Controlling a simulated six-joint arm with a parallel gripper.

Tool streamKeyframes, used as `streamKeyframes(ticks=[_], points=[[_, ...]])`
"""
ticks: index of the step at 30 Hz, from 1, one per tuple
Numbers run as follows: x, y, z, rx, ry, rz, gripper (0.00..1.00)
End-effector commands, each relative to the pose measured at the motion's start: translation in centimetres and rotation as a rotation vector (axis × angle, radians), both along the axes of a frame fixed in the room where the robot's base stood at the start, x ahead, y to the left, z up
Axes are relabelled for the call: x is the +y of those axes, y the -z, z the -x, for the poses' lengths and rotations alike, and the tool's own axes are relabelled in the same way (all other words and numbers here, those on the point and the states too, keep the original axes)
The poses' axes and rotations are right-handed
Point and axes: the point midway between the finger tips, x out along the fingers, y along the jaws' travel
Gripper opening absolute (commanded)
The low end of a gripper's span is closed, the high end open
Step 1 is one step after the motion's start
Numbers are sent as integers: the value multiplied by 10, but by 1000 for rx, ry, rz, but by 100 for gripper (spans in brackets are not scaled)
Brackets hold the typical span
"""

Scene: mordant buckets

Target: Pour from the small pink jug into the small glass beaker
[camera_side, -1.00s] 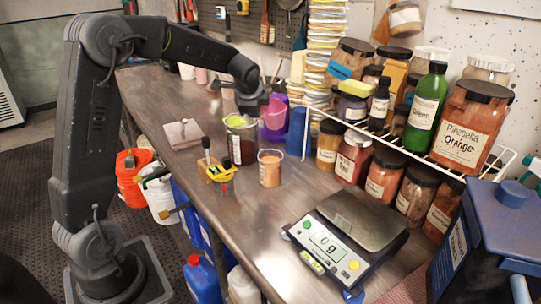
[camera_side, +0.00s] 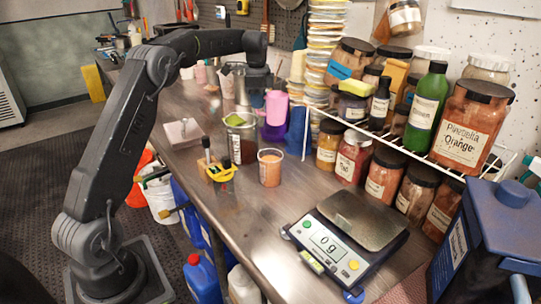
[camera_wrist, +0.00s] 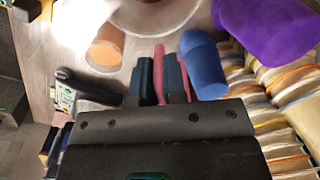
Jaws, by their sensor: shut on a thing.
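The pink jug (camera_side: 276,107) is at the far part of the bench, in front of the shelf. My gripper (camera_side: 258,82) is beside its upper left side. In the wrist view my gripper (camera_wrist: 163,80) is shut on a thin upright pink part of the jug (camera_wrist: 160,72); whether this is handle or wall I cannot tell. A small clear cup with orange-brown contents (camera_side: 270,167) stands upright nearer the camera, apart from the jug; it may be the glass beaker. It also shows in the wrist view (camera_wrist: 104,50).
A blue cup (camera_side: 297,132) and a purple vessel (camera_side: 272,131) crowd the jug. A yellow caddy (camera_side: 218,173), a scale (camera_side: 345,240) and a wire shelf (camera_side: 410,150) of jars surround them.

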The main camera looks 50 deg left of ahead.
Motion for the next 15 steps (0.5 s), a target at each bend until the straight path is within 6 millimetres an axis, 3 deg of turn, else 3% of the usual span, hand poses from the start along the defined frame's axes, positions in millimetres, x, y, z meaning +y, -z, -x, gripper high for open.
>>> streamKeyframes(ticks=[9,15], points=[[4,1,-4,42,0,44,0],[4,-21,-4,42,0,45,0]])
